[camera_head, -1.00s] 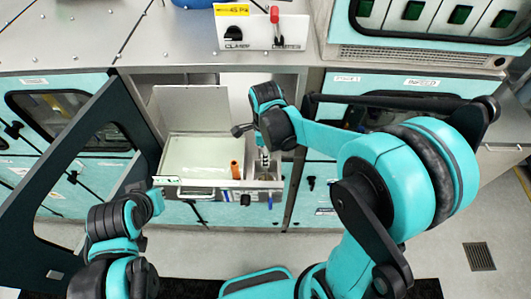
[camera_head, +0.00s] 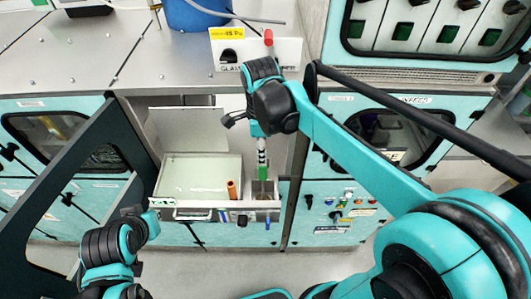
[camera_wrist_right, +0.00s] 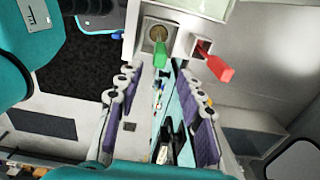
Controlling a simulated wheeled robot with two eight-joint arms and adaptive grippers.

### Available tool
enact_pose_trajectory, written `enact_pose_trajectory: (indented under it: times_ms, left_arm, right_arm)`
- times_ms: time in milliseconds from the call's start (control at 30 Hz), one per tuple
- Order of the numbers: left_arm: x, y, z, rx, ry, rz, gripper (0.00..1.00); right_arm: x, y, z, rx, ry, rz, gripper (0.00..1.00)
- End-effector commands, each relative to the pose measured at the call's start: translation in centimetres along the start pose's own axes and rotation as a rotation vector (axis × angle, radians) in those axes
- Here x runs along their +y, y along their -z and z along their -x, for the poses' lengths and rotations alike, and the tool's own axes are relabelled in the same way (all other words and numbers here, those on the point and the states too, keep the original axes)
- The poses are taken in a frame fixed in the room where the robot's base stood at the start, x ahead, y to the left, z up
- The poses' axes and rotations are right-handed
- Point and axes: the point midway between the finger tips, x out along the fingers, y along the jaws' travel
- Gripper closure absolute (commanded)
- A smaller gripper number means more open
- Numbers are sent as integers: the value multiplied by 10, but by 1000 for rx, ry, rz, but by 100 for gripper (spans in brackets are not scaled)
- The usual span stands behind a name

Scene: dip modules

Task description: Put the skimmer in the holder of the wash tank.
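The wash tank (camera_head: 158,189) is a pulled-out metal tray with pale liquid and a raised lid. At its right end, a green handle (camera_head: 262,171), probably the skimmer's, stands up from a square opening; the lower part is hidden. In the right wrist view the green handle (camera_wrist_right: 160,54) leans out of the square holder (camera_wrist_right: 146,28). My right gripper (camera_head: 262,150) is above it; its purple-padded fingers (camera_wrist_right: 162,125) are apart with nothing between them. A red-orange handle (camera_head: 232,189) stands beside it, in a second opening. My left gripper (camera_head: 152,222) is low, before the tank's left corner; its fingers are unclear.
The raised lid (camera_head: 190,127) stands behind the tank. A dark open door frame (camera_head: 62,148) is at the left. Floor in front is clear.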

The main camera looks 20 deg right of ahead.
Motion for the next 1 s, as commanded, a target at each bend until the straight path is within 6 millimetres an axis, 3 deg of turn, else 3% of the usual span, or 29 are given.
enact_pose_trajectory:
  times_ms: [167, 367, 600, 800, 1000]
  left_arm:
    - [0, 0, 0, 0, 0, 0, 100]
    - [0, 0, 0, 0, 0, 0, 100]
    - [0, 0, 0, 0, 0, 0, 100]
    - [0, 0, 0, 0, 0, 0, 100]
    - [0, 0, 0, 0, 0, 0, 100]
  right_arm:
    - [16, 14, 4, -20, 81, 249, 62]
    - [48, 41, -2, 30, 296, 851, 62]
    - [76, 65, -21, 259, 499, 1493, 62]
    - [85, 72, -30, 401, 552, 1739, 62]
    - [85, 73, -31, 422, 556, 1774, 62]
